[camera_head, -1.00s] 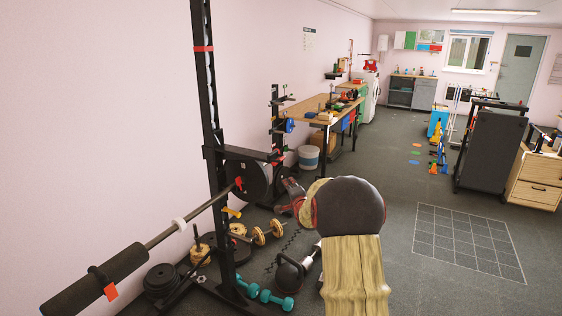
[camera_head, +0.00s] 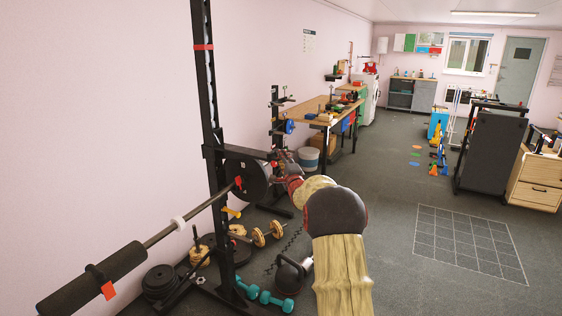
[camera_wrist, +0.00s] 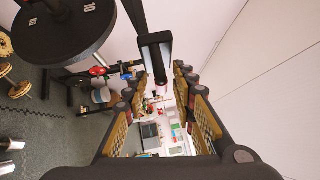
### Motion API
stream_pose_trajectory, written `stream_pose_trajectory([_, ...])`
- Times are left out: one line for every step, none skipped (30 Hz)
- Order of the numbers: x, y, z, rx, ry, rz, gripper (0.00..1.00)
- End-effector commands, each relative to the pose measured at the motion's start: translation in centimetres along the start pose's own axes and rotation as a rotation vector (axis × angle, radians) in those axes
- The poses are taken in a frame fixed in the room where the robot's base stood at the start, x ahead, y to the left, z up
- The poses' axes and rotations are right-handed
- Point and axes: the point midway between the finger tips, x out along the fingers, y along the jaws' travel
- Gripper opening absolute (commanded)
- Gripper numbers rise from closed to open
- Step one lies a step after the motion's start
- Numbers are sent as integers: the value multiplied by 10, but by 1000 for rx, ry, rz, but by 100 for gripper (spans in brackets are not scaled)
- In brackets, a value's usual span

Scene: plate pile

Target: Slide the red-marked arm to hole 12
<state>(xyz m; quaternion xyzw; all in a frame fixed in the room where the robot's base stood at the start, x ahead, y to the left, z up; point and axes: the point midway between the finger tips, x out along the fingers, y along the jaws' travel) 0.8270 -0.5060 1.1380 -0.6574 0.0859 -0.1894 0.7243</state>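The black rack upright (camera_head: 213,120) stands at left of centre in the head view, with a red band (camera_head: 203,48) near its top. A black horizontal arm (camera_head: 240,153) sticks out from it to the right, above the bar's weight plate. I cannot clearly see a red mark on this arm. My gripper (camera_head: 284,164) is at the arm's right end, small and partly hidden by my wrist. In the wrist view the gripper (camera_wrist: 160,88) is open, and the black arm's end (camera_wrist: 155,52) lies ahead between its fingers, with no clear contact. Hole numbers cannot be read.
A loaded barbell (camera_head: 165,233) with a black plate (camera_head: 245,176) rests at the rack, close below the arm; the plate (camera_wrist: 65,30) fills the wrist view's upper left. Dumbbells (camera_head: 276,300) and a kettlebell (camera_head: 290,274) lie on the floor.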

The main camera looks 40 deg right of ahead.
Motion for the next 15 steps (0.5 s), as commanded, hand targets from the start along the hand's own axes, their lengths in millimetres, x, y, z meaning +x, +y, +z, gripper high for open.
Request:
stream_pose_trajectory([2, -1, 0, 0, -1, -2, 27])
stream_pose_trajectory([3, -1, 0, 0, -1, -2, 27])
stream_pose_trajectory([4, -1, 0, 0, -1, -2, 27])
stream_pose_trajectory([4, -1, 0, 0, 0, -2, 27])
stream_pose_trajectory([4, -1, 0, 0, 0, -1, 27])
stream_pose_trajectory([4, -1, 0, 0, 0, -1, 27])
stream_pose_trajectory([4, -1, 0, 0, 0, -1, 27])
stream_pose_trajectory([4, -1, 0, 0, 0, -1, 27])
stream_pose_trajectory([4, -1, 0, 0, 0, -1, 27])
stream_pose_trajectory([4, -1, 0, 0, 0, -1, 26])
stream_pose_trajectory([4, -1, 0, 0, 0, -1, 24])
stream_pose_trajectory([3, -1, 0, 0, 0, -1, 22])
stream_pose_trajectory([3, -1, 0, 0, 0, -1, 20])
stream_pose_trajectory([3, -1, 0, 0, 0, -1, 19])
stream_pose_trajectory([3, -1, 0, 0, 0, -1, 16])
